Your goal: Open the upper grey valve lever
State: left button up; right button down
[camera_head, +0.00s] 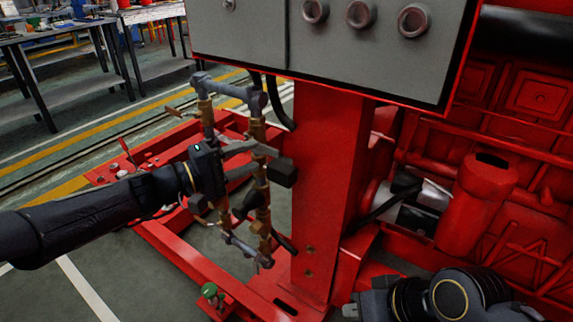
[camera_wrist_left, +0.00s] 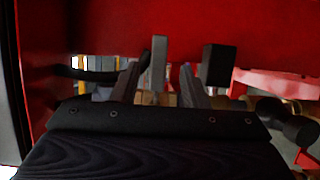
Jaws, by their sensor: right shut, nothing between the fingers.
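A brass and grey pipe assembly (camera_head: 258,190) stands upright left of the red post. My left gripper (camera_head: 258,160) reaches it from the left at mid height. In the left wrist view its two fingers (camera_wrist_left: 158,85) are apart, with a grey lever (camera_wrist_left: 158,62) standing between them and a gap on each side. The head view does not show clearly where lever and fingers part. A black block-shaped handle (camera_head: 283,172) sits just right of the fingertips; it also shows in the wrist view (camera_wrist_left: 218,65). My right gripper (camera_head: 352,310) is shut and empty at the bottom edge, partly cut off.
A red post (camera_head: 325,190) stands close right of the pipes, under a grey control box (camera_head: 370,45) with round knobs. Red engine parts (camera_head: 490,185) fill the right. A red base frame (camera_head: 190,265) runs below. Workbenches (camera_head: 75,50) stand far back left.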

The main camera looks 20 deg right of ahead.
aim_at(266, 151)
pick_arm(q)
jog(key=x, duration=0.7)
jog(key=shift+d+r+b, duration=0.1)
jog(key=shift+b, duration=0.2)
grip_shut()
